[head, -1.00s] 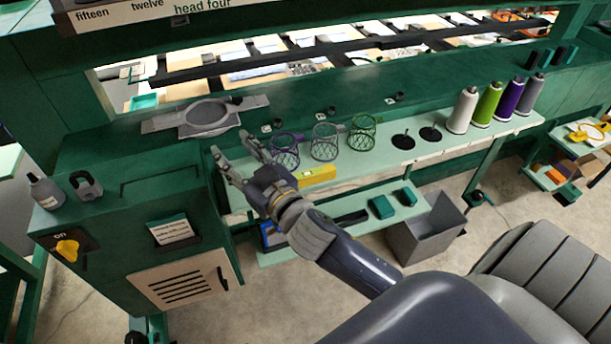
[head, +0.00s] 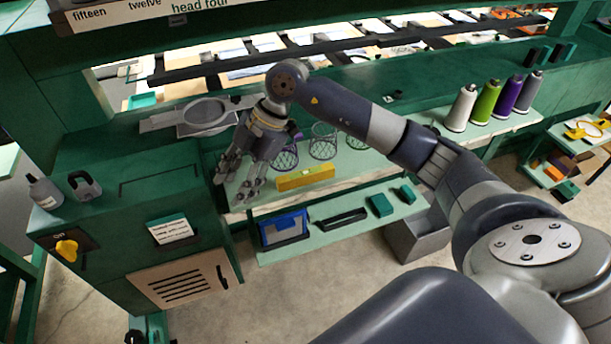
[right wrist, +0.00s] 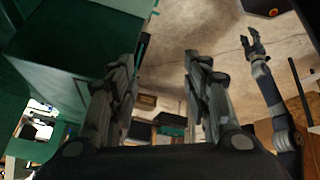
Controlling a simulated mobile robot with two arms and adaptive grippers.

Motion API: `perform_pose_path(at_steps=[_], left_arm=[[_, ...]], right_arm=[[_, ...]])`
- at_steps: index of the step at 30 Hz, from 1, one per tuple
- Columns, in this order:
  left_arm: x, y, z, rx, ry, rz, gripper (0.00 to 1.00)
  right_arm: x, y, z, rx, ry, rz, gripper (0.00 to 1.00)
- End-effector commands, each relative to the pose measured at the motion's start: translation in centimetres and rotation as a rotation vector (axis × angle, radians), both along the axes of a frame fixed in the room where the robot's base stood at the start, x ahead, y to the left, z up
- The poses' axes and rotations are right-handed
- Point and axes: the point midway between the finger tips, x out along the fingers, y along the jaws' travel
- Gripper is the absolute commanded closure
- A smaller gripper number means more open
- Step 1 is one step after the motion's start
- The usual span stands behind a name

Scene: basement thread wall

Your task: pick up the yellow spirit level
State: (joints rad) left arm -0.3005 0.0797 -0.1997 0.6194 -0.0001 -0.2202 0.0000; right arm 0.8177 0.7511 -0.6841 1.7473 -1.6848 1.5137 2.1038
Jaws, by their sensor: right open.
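The yellow spirit level (head: 305,178) lies on the pale green upper shelf (head: 350,174) in the head view, in front of the mesh cups. My right gripper (head: 238,190) is open and empty, pointing down at the shelf's left end. It is left of the level and apart from it. The right wrist view shows its two fingers (right wrist: 165,55) spread, with nothing between them; I cannot make out the level there. My left gripper (right wrist: 252,42) shows at the upper right of that view, its fingers apart and empty. It is not in the head view.
Mesh cups (head: 323,142) stand close behind the level. Thread cones (head: 488,105) stand farther right. A grey ring-shaped fixture (head: 205,117) sits on the ledge behind my right gripper. The lower shelf holds a blue-framed tablet (head: 284,228) and green boxes (head: 381,205). A grey bin (head: 418,238) stands below.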

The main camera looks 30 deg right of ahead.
Motion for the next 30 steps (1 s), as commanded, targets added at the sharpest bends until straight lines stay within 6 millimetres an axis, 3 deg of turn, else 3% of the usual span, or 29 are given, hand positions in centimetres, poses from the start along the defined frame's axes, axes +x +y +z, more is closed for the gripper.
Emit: perform_pose_path(at_steps=[1, 3, 6, 9, 13, 21, 26, 30], left_arm=[[0.0, 0.0, 0.0, 0.000, 0.000, 0.000, 0.60], [0.0, 0.0, 0.1, 0.000, 0.000, 0.000, 0.60], [0.0, 0.0, 0.1, 0.000, 0.000, 0.000, 0.60], [0.0, 0.0, 0.1, 0.000, -0.001, 0.000, 0.60], [0.0, 0.0, 0.3, 0.000, -0.001, 0.000, 0.60], [0.1, 0.0, 1.4, 0.000, -0.001, 0.000, 0.60], [0.1, 0.0, 1.7, 0.000, -0.001, -0.001, 0.60], [0.1, 0.0, 3.1, 0.000, -0.001, -0.001, 0.60]], right_arm=[[0.6, -3.4, 0.2, -0.115, 0.035, -0.068, 0.55], [0.8, -7.6, 0.4, -0.257, 0.088, -0.166, 0.55], [0.7, -12.2, 1.2, -0.407, 0.143, -0.292, 0.55], [0.4, -15.0, 1.9, -0.494, 0.177, -0.376, 0.55], [0.1, -16.2, 1.6, -0.536, 0.196, -0.416, 0.55], [0.2, -16.2, -2.4, -0.535, 0.198, -0.415, 0.55], [0.2, -16.2, -3.5, -0.534, 0.196, -0.413, 0.55], [0.5, -16.3, -5.1, -0.533, 0.198, -0.413, 0.55]])
